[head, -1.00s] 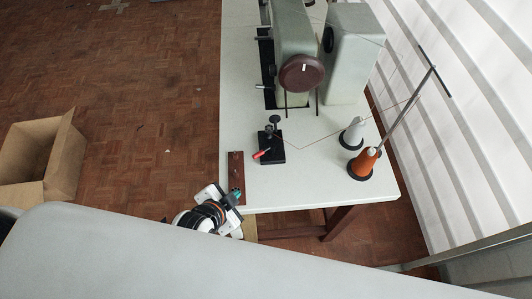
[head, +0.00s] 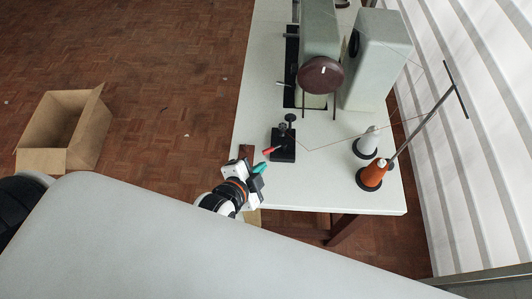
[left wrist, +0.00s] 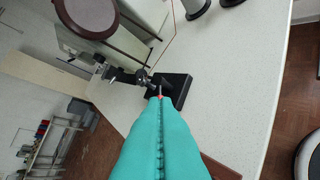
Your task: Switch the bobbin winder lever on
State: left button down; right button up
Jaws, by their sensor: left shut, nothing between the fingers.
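The bobbin winder (head: 284,152) is a small black block with a post on the white table. Its lever (head: 268,150) has a red grip pointing left toward my gripper. My left gripper (head: 259,168), with teal fingers, is shut and empty just in front of the lever's red end, at the table's near left. In the left wrist view the shut fingers (left wrist: 159,104) point at the winder base (left wrist: 180,86). Only a bit of red shows past the fingertips there; I cannot tell whether they touch it. My right gripper is not in view.
The sewing machine with its maroon handwheel (head: 321,75) stands behind the winder. An orange thread cone (head: 371,176) and a grey cone (head: 367,146) stand to the right by a thread stand (head: 425,118). A thread runs from the winder area. A cardboard box (head: 62,128) is on the floor.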

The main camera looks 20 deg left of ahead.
pick_arm(q)
send_near(272, 150)
jog(key=w+d, duration=0.3)
jog(key=shift+w+a+f+p, duration=0.3)
jog(key=shift+w+a+f, duration=0.05)
jog(key=shift+f, duration=0.15)
jog(key=shift+w+a+f+p, duration=0.25)
jog(key=shift+w+a+f, duration=0.1)
jog(key=shift+f, duration=0.15)
jog(key=shift+w+a+f, duration=0.25)
jog(key=shift+a+f, duration=0.15)
jog(key=shift+f, duration=0.15)
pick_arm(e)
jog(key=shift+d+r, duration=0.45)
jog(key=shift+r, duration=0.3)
